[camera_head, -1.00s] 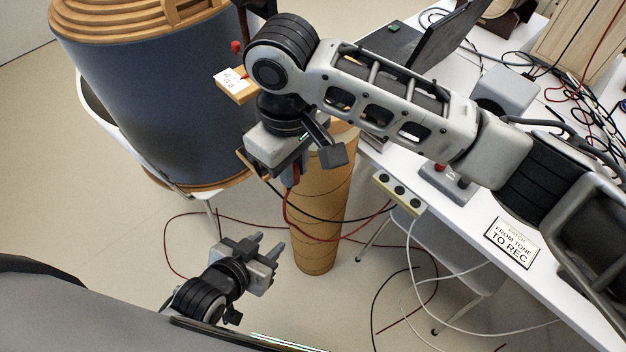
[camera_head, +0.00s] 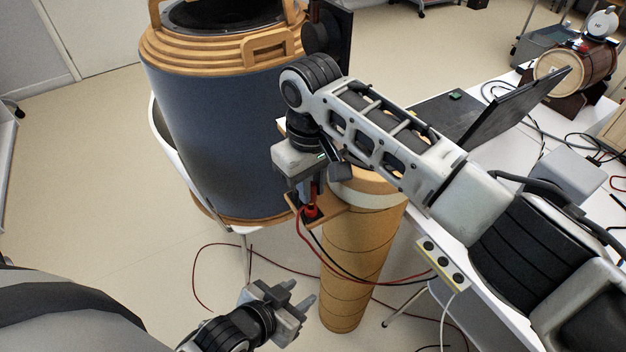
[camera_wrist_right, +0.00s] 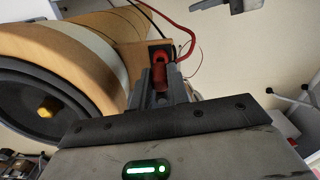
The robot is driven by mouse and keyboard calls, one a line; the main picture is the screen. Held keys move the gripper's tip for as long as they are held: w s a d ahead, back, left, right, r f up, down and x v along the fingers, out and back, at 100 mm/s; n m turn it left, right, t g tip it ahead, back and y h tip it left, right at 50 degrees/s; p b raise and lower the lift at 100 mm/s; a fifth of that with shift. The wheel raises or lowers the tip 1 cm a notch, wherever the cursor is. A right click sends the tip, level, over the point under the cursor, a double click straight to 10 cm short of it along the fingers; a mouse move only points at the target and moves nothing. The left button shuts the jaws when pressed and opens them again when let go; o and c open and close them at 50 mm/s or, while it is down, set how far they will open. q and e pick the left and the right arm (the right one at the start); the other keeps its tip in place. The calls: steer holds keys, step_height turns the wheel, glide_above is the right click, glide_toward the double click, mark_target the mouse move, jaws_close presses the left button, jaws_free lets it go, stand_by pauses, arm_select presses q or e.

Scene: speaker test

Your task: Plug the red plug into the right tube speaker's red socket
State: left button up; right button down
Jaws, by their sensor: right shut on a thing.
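The right tube speaker (camera_head: 357,262) is a tall tan tube, upright beside the table. A small wooden terminal board (camera_head: 330,214) juts from its upper side; it also shows in the wrist view (camera_wrist_right: 133,54). My right gripper (camera_head: 310,200) is shut on the red plug (camera_head: 311,211), right at the board's dark plate. In the wrist view the red plug (camera_wrist_right: 160,69) lies between the fingers, and its red cable (camera_wrist_right: 186,30) curves near the plate. The red socket is hidden, and I cannot tell whether the plug is in it. My left gripper (camera_head: 297,299) is open and empty, low down.
A large blue barrel-like speaker (camera_head: 215,140) with wooden rings stands behind on the left. Red and black cables hang below the board.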

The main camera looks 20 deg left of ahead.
mark_target(312, 185)
steer(key=shift+f+p, duration=0.2)
steer(key=shift+p, duration=0.3)
stand_by(0.9)
steer(key=shift+f+b, duration=0.6)
steer(key=shift+f, duration=0.35)
stand_by(0.6)
steer(key=c, duration=1.3)
jaws_free()
steer(key=shift+r, duration=0.1)
steer(key=shift+r+p, duration=0.65)
steer(key=shift+r, duration=3.1)
